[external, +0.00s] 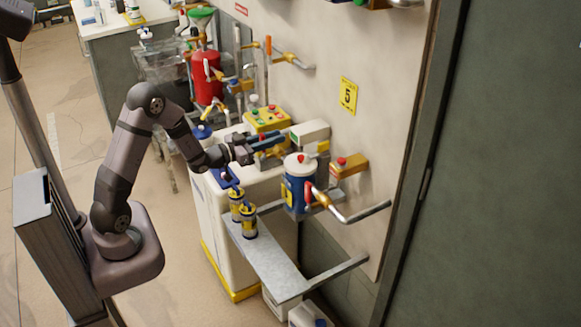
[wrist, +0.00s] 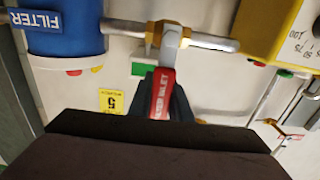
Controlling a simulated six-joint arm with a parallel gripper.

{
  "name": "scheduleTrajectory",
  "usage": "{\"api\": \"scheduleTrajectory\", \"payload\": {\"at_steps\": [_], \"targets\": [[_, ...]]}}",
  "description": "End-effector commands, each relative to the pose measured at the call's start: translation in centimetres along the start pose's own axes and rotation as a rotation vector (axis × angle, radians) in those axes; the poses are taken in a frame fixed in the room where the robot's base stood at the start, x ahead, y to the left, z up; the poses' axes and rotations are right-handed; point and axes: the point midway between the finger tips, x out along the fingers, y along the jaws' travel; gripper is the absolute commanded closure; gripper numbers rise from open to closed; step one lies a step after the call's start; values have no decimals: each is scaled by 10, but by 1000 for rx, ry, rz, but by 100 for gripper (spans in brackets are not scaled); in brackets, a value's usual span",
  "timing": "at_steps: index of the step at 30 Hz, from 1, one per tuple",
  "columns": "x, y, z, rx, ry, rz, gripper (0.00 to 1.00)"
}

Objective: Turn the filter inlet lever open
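The red filter inlet lever (wrist: 162,95) shows in the wrist view, its lettering running along the handle. It hangs from a grey valve hub (wrist: 172,38) and lies across the pipe (wrist: 212,42). My gripper (wrist: 165,100) has one dark finger on each side of the handle. The fingers look close to it, but whether they press on it is unclear. In the external view my gripper (external: 272,142) reaches toward the wall between the yellow button box (external: 267,119) and the blue filter (external: 297,190), and it hides the lever there.
The blue filter housing (wrist: 62,35) is left of the lever in the wrist view, and a yellow box (wrist: 268,30) is right of it. Outside, a grey-white box (external: 310,132) and another red-handled lever (external: 309,191) are close by. A grey shelf (external: 270,265) sits below.

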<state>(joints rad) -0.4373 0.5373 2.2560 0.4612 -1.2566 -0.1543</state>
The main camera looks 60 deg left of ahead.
Motion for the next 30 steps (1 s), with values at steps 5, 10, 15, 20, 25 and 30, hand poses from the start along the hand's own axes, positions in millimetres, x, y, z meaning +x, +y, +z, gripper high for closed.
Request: {"api": "scheduleTrajectory", "payload": {"at_steps": [5,10,15,20,25,30], "targets": [[0,0,0,0,0,0,100],[0,-2,0,-21,0,0,100],[0,-7,0,-83,0,-1,100],[0,-14,1,-184,0,-2,100],[0,-24,4,-330,-1,-2,100],[0,-34,8,-489,0,-2,100]]}}
